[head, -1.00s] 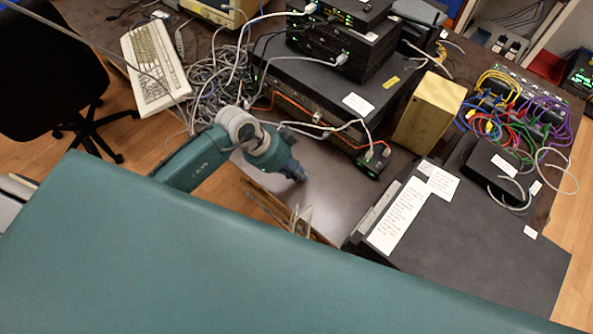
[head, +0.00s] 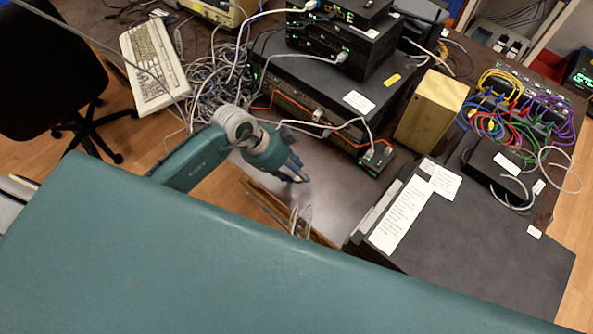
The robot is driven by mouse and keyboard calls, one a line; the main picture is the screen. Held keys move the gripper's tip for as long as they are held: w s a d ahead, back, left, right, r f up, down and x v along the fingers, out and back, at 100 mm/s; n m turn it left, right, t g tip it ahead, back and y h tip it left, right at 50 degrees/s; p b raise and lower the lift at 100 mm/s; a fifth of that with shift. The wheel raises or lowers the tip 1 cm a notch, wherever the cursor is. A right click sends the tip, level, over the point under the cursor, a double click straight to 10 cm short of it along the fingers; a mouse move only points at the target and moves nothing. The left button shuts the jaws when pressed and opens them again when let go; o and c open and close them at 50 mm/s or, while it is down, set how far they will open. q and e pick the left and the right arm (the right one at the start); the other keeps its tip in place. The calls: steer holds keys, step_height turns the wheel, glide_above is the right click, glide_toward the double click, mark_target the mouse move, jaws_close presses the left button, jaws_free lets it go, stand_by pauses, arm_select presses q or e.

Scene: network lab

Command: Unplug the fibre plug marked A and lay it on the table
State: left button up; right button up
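An orange fibre cable (head: 293,103) runs along the front of a wide black rack unit (head: 325,84). It leads toward a small black box with green lights (head: 375,160), which has pale plugs in its top. The letter A cannot be read on any plug at this size. My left gripper (head: 298,179) hangs over the bare table, left of the small box and apart from it. Its fingers point down and right, with no plug visible in them; their gap is too small to judge. My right gripper is not in view.
Tangled grey cables (head: 215,80) and a keyboard (head: 155,65) lie at the left. A yellowish box (head: 430,110) stands right of the small black box. A dark case with paper labels (head: 480,240) fills the front right. Bare table (head: 335,185) shows between.

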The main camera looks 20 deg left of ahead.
arm_select(q)
steer(key=v, duration=1.1)
steer(key=shift+r, duration=0.2)
steer(key=shift+a, duration=0.1)
